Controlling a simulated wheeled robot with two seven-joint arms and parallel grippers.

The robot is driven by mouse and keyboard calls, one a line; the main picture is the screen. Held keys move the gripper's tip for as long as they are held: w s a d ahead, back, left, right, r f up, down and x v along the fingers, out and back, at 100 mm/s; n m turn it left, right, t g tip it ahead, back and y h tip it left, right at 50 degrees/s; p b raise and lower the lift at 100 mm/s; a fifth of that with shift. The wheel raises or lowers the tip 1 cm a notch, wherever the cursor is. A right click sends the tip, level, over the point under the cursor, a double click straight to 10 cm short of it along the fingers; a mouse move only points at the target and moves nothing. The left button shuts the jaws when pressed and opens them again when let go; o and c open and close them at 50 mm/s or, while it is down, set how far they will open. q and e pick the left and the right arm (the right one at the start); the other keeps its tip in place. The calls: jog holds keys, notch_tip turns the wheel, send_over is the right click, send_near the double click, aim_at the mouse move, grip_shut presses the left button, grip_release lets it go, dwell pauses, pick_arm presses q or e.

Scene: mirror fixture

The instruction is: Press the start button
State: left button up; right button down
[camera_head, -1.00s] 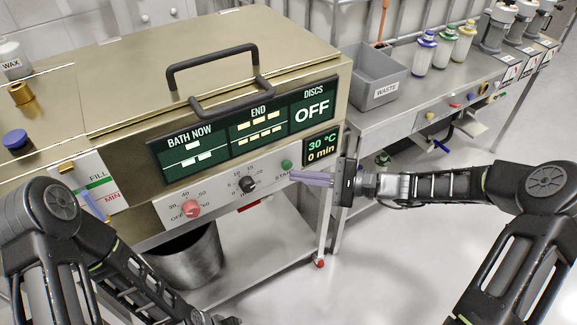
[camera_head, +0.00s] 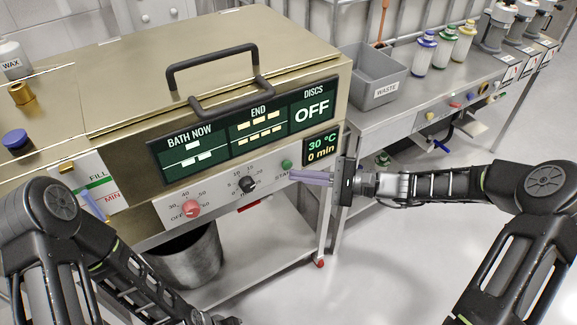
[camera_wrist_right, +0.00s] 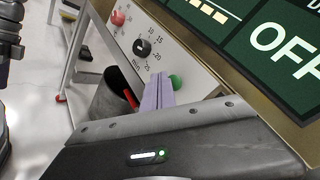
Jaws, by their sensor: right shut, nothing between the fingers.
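The green start button (camera_head: 287,165) is on the white control strip of the brass-coloured machine (camera_head: 215,60), right of the black knob (camera_head: 247,184); it also shows in the right wrist view (camera_wrist_right: 177,82). My right gripper (camera_head: 293,175) is shut and empty, its lilac fingers pointing at the panel just below the button. In the right wrist view the closed fingertips (camera_wrist_right: 160,80) appear beside the button; I cannot tell whether they touch it. My left arm comes in at lower left, with what looks like its gripper (camera_head: 225,321) at the bottom edge, jaws unclear.
A red knob (camera_head: 192,208) is left on the strip. Displays read OFF (camera_head: 312,114) and 30 °C, 0 min (camera_head: 322,149). A metal bucket (camera_head: 187,258) stands on the lower shelf. A grey WASTE bin (camera_head: 372,78) and bottles (camera_head: 423,52) stand on the right bench.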

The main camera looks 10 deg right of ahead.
jog(key=shift+w+a, duration=0.1)
jog(key=shift+w, duration=0.2)
jog(key=shift+w+a, duration=0.2)
jog(key=shift+w, duration=0.3)
dwell(0.7)
dwell(0.3)
jog(key=shift+s+d, duration=0.3)
jog(key=shift+s, duration=0.6)
jog(key=shift+s+p, duration=0.1)
jog(key=shift+p, duration=0.2)
jog(key=s, duration=0.1)
jog(key=s+d+p, duration=0.1)
jog(key=s, duration=0.1)
jog(key=s+d, duration=0.1)
jog(key=shift+s+p, duration=0.2)
jog(key=shift+p, duration=0.2)
